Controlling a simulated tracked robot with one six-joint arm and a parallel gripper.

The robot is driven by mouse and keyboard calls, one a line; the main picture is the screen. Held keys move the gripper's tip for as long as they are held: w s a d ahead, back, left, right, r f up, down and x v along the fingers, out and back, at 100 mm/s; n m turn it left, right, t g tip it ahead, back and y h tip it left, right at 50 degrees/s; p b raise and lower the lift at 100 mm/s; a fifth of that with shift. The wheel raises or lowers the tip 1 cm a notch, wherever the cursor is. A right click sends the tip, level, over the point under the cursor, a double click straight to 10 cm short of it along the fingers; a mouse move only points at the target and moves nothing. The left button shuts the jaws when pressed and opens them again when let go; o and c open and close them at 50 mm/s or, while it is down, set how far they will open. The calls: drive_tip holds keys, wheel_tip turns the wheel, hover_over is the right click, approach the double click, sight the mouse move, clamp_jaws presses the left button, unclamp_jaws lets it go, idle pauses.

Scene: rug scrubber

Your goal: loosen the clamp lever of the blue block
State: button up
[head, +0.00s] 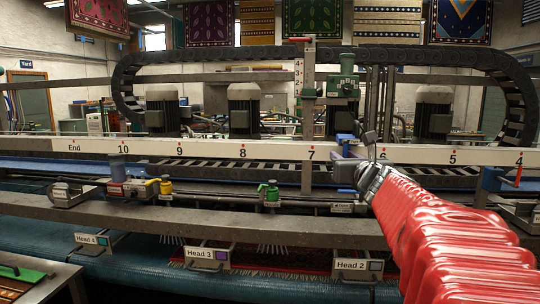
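A small blue block (346,140) sits at the white numbered scale, between the 7 and 6 marks, just above the tip of my arm. A thin lever-like part (371,138) stands beside it on the right; I cannot tell if it is the clamp lever or how it is set. My gripper (362,174), at the end of my red-sleeved arm, is just below the block and in front of the rail. A grey-violet piece (345,168) lies at its tip. Contact and finger opening are too small to make out.
The white scale (215,149) runs across the machine. Another blue bracket (490,180) with a red lever (519,174) stands at right, and a blue piece (117,169) at left. A grey beam (230,217) and head labels (207,254) lie below. A red-topped post (308,110) rises nearby.

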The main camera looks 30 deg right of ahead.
drive_tip(key=shift+w, duration=0.3)
drive_tip(key=shift+s+d, duration=0.15)
drive_tip(key=shift+c, duration=0.4)
clamp_jaws()
